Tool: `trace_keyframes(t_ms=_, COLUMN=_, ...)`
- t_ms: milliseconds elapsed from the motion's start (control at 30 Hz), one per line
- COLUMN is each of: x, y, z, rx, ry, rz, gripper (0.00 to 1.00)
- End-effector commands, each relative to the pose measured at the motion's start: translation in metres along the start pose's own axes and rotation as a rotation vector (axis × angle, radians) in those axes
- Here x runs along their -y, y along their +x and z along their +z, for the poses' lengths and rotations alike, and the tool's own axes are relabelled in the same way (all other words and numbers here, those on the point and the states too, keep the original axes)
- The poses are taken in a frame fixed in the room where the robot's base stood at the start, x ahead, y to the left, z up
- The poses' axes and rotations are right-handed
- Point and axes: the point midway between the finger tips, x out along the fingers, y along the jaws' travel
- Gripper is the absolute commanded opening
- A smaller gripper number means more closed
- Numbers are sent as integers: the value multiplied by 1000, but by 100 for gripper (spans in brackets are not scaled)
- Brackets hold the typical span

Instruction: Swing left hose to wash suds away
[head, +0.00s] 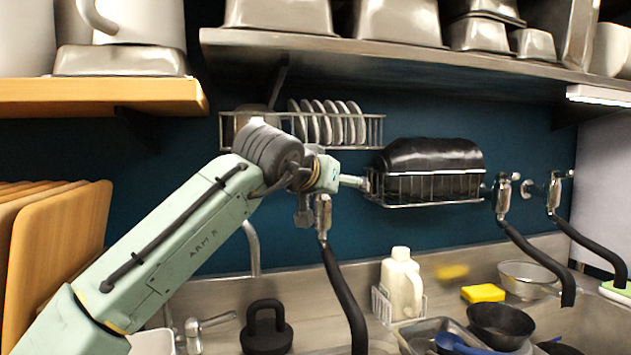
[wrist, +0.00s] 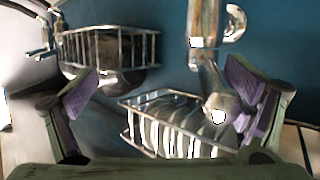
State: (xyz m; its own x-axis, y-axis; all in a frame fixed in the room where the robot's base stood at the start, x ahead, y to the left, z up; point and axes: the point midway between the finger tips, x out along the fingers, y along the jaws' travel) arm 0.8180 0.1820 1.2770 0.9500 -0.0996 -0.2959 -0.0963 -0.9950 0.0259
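The left hose (head: 343,290) is a black hose hanging from a metal fitting (head: 323,215) on the blue wall, above the sink's left part. My gripper (head: 325,175) is at the top of this fitting and hides part of it. In the wrist view my gripper (wrist: 163,72) is open, its purple-padded fingers wide apart. A shiny metal pipe (wrist: 207,75), seemingly the left hose's fitting, runs between the fingers close to the right one. I cannot tell whether they touch. No suds are clearly visible.
A plate rack (head: 375,132) and a rack with a black pan (head: 425,190) hang behind my gripper. Two more hoses (head: 535,262) (head: 592,245) hang at right. A white jug (head: 402,285), yellow sponge (head: 483,293) and bowls stand below. A metal shelf (head: 420,58) is overhead.

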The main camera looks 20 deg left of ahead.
Motion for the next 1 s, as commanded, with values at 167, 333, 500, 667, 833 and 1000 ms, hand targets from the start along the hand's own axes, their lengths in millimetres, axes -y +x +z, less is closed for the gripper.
trace_keyframes(t_ms=167, x=-13, y=5, z=0, rx=-1, ry=2, rz=4, gripper=93)
trace_keyframes(t_ms=333, x=-24, y=8, z=-1, rx=0, ry=2, rz=3, gripper=93)
trace_keyframes(t_ms=500, x=-36, y=12, z=-2, rx=-1, ry=3, rz=4, gripper=93)
trace_keyframes(t_ms=667, x=-45, y=15, z=-3, rx=0, ry=1, rz=4, gripper=93)
trace_keyframes(t_ms=833, x=-49, y=16, z=-3, rx=0, ry=2, rz=7, gripper=93)
trace_keyframes(t_ms=1000, x=-50, y=15, z=-3, rx=0, ry=2, rz=9, gripper=93)
